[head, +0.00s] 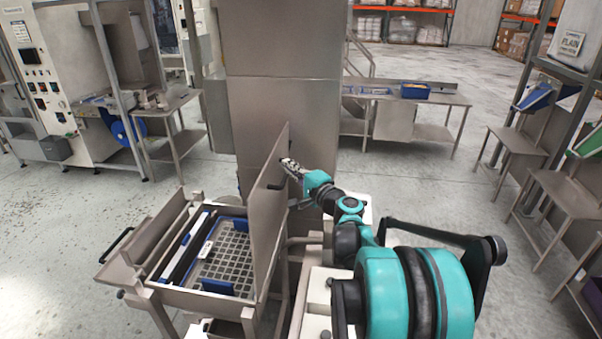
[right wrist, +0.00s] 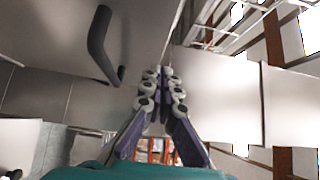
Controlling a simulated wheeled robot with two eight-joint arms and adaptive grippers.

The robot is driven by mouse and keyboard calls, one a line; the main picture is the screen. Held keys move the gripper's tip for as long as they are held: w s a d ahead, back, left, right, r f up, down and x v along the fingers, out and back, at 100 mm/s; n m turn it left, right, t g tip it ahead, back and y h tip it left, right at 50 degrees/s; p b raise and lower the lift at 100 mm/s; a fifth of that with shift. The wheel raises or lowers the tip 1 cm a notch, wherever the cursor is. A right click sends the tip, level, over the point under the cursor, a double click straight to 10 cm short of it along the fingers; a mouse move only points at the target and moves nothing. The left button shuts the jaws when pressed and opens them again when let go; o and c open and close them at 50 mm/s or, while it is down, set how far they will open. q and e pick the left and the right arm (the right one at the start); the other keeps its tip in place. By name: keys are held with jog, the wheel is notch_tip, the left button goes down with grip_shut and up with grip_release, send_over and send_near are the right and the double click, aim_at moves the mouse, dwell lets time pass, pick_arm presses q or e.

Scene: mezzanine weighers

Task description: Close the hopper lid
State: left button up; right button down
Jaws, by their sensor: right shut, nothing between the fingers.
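The hopper (head: 205,297) is a steel box with a grid and blue parts inside, at the lower left of the head view. Its lid (head: 268,215) is a flat steel panel standing upright along the box's right side, so the hopper is open. The lid has a black handle (head: 276,185), which also shows in the right wrist view (right wrist: 98,45). My right gripper (head: 286,164) is shut and empty, at the lid's far upper edge. In the right wrist view the closed fingertips (right wrist: 163,72) are right of the handle, apart from it. Whether they touch the lid is unclear.
A tall steel column (head: 283,70) stands right behind the lid. A second, black handle (head: 116,245) is on the hopper's left side. A steel bench (head: 425,97) with blue trays stands at the back, and small tables (head: 510,140) stand at the right. Open floor lies between.

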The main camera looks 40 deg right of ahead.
aim_at(270, 159)
jog(key=shift+w+a+r, duration=0.2)
jog(key=shift+w+a, duration=0.85)
jog(key=shift+a, duration=0.15)
jog(key=shift+w+a, duration=0.1)
jog(key=shift+w+f, duration=0.1)
